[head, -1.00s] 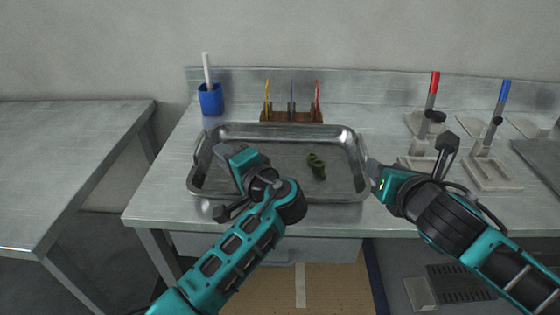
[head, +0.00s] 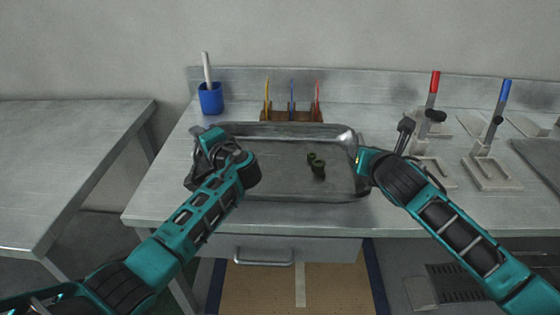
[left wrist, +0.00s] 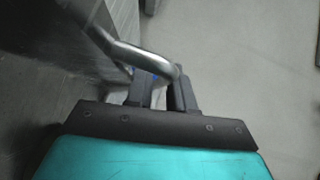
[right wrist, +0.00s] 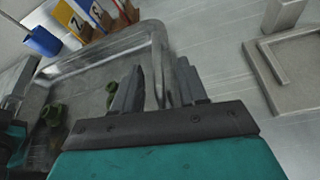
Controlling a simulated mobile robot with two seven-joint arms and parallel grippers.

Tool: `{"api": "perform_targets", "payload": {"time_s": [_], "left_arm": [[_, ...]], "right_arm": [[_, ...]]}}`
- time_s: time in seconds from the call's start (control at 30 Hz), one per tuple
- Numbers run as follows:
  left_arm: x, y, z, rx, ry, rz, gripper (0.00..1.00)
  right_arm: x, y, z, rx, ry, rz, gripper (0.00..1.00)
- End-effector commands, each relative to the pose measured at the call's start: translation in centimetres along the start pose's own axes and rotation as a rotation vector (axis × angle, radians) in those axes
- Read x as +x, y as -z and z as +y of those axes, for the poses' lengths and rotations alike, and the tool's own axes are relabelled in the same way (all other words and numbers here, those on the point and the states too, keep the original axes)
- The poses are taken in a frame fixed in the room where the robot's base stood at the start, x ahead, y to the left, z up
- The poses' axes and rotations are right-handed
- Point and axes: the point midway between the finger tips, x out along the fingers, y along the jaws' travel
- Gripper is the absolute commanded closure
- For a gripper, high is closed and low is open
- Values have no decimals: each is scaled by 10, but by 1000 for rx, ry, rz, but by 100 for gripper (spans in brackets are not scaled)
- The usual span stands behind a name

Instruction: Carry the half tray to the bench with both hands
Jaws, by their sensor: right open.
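The half tray (head: 290,197) is a shallow grey metal tray lying on a steel worktop. Dark green parts (head: 317,167) lie in it and also show in the right wrist view (right wrist: 52,114). My left gripper (left wrist: 162,92) is at the tray's left rim, with the rim running to its narrowly spaced fingers; whether they are clamped on it is unclear. My right gripper (right wrist: 160,88) is open at the right rim, its fingers on either side of the rim. My left forearm hides the tray's front left corner.
Stands with a red handle (head: 434,82) and a blue handle (head: 506,93) are at right. A bare bench (head: 70,165) is at left, across a gap.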

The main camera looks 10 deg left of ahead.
Motion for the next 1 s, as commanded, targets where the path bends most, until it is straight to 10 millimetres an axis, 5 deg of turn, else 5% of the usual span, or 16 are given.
{"api": "perform_targets", "payload": {"time_s": [0.33,0.57,0.77,1.0], "left_arm": [[2,0,0,-1,0,0,78],[2,0,0,-1,0,0,100],[2,0,0,-1,0,0,100],[2,0,0,0,0,1,100]], "right_arm": [[2,0,0,0,0,-1,58],[2,0,0,0,0,-1,80],[2,0,0,0,0,0,99],[2,0,0,0,-1,0,100]]}}
